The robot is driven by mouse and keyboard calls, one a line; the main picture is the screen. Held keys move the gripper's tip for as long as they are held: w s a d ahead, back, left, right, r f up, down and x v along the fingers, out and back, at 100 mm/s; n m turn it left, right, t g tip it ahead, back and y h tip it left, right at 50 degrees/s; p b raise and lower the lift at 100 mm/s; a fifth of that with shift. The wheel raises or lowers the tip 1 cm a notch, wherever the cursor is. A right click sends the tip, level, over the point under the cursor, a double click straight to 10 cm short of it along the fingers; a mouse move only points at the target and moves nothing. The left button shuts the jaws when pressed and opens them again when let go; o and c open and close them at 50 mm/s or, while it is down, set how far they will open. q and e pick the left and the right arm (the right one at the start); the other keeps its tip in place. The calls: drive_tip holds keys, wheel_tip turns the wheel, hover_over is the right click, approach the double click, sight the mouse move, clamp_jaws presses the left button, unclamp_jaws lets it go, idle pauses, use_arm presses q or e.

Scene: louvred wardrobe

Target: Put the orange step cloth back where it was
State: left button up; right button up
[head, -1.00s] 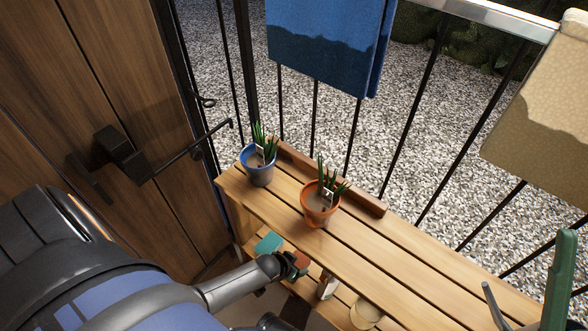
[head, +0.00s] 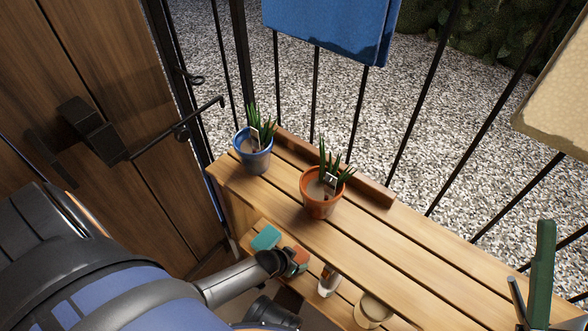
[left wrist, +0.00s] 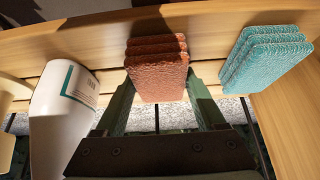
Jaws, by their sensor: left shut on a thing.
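The orange step cloth (head: 299,258) is a folded, ribbed orange-red stack on the lower shelf area of the bench in the head view. It also shows in the left wrist view (left wrist: 157,72), between my two green fingers. My left gripper (head: 287,264) is shut on it; in the left wrist view the fingers (left wrist: 160,105) press its two sides. The cloth is near the shelf boards; I cannot tell whether it rests on them. A similar teal folded cloth (head: 266,237) lies beside it, with a gap between them in the left wrist view (left wrist: 268,60).
A white bottle (left wrist: 62,118) stands on the cloth's other side, with a round pale item (head: 372,310) farther along. Railings stand behind.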

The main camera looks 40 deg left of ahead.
use_arm(q)
drive_tip(key=shift+f, duration=0.15)
drive_tip(key=o, duration=1.3)
drive_tip(key=shift+s+r+p, duration=0.15)
drive_tip(key=shift+r+p, duration=0.2)
drive_tip(key=shift+r, duration=0.15)
drive_tip(key=shift+p+v, duration=3.65)
drive_tip(key=shift+v, duration=2)
use_arm(e)
wheel_tip(320, 180, up, 9)
drive_tip(key=d+t, duration=0.1)
drive_tip(key=shift+s, duration=0.2)
